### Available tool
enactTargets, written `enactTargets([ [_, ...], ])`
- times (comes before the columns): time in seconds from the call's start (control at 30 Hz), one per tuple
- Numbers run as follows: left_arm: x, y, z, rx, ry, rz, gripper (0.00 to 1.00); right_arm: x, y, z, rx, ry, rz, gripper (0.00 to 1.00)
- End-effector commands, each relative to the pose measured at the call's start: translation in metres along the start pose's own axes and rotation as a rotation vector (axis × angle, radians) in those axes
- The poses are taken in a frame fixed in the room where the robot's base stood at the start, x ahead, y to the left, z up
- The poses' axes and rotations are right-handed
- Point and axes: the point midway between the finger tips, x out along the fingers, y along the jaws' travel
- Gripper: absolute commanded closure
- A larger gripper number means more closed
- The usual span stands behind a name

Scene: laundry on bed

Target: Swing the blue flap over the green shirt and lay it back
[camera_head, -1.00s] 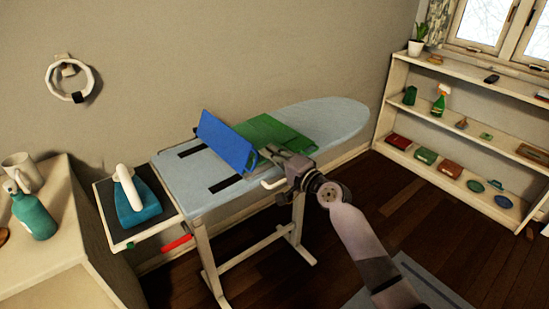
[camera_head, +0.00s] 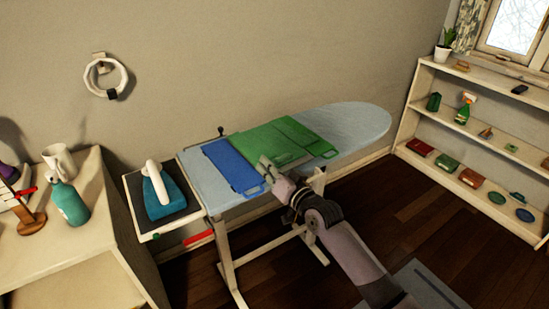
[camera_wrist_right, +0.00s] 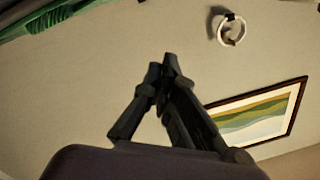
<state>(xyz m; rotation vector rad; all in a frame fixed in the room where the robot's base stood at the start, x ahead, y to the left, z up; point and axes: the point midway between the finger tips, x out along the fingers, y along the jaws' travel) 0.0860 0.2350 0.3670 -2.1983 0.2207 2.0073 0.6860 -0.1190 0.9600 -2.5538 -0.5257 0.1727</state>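The blue flap (camera_head: 232,166) lies flat at the left part of the ironing board, with a handle cut-out at its front end. The green shirt (camera_head: 284,141) lies flat and folded on the board, directly right of the flap. My right gripper (camera_head: 266,166) is at the front edge of the board, close to the flap's front right corner and the shirt's near edge. In the right wrist view its fingers (camera_wrist_right: 164,62) are together with nothing visible between them, and green shows at the top left. My left gripper is in no view.
The ironing board's (camera_head: 355,122) right end is bare. A teal iron (camera_head: 157,190) stands on the tray at its left end. A cabinet (camera_head: 60,240) with a bottle (camera_head: 70,203) is at the left. A shelf (camera_head: 440,118) is at the right.

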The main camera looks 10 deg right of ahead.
Motion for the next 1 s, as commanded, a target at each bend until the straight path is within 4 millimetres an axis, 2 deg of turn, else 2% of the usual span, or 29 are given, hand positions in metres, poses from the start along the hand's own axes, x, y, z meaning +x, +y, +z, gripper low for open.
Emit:
enactTargets([
  [0.43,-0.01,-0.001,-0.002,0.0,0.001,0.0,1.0,0.001,-0.019,0.04,-0.422,-0.001,0.009,1.0],
  [1.0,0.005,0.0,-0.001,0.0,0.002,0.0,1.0,0.002,-0.017,0.089,-0.913,-0.001,0.021,1.0],
])
